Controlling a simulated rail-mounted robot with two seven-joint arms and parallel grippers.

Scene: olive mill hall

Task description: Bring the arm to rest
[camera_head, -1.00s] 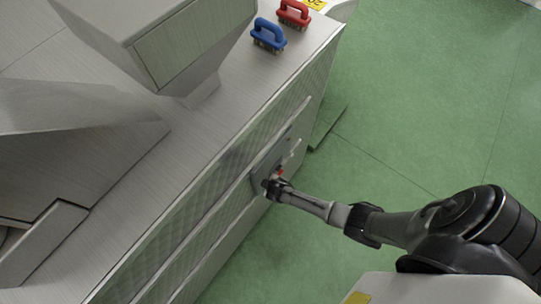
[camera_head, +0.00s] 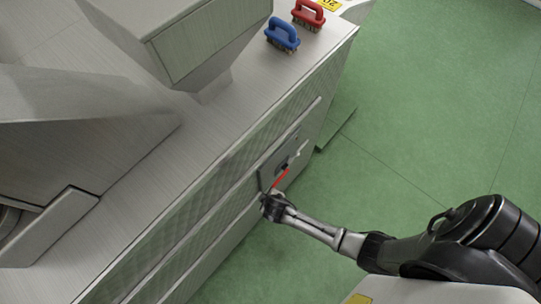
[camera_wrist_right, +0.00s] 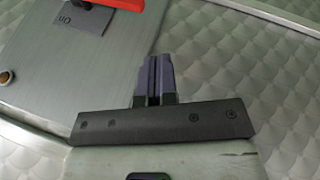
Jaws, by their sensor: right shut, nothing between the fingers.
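My right arm comes in from the lower right in the head view. Its gripper (camera_head: 268,206) is beside the front side of the metal machine, just below a small grey panel (camera_head: 266,178) with a red lever (camera_head: 281,179). In the right wrist view the two fingers (camera_wrist_right: 153,68) are together, with nothing between them. They point towards the panel's lower edge and the quilted metal sheet (camera_wrist_right: 237,70). Part of the red lever (camera_wrist_right: 112,3) and a grey label (camera_wrist_right: 78,20) show at the top. Whether the fingertips touch the surface cannot be told. My left gripper is not in view.
A blue brush (camera_head: 282,36) and a red brush (camera_head: 308,14) stand on the machine's top (camera_head: 232,98) near its far end. A metal hopper (camera_head: 205,45) rises from the top. Green floor (camera_head: 430,110) to the right is clear.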

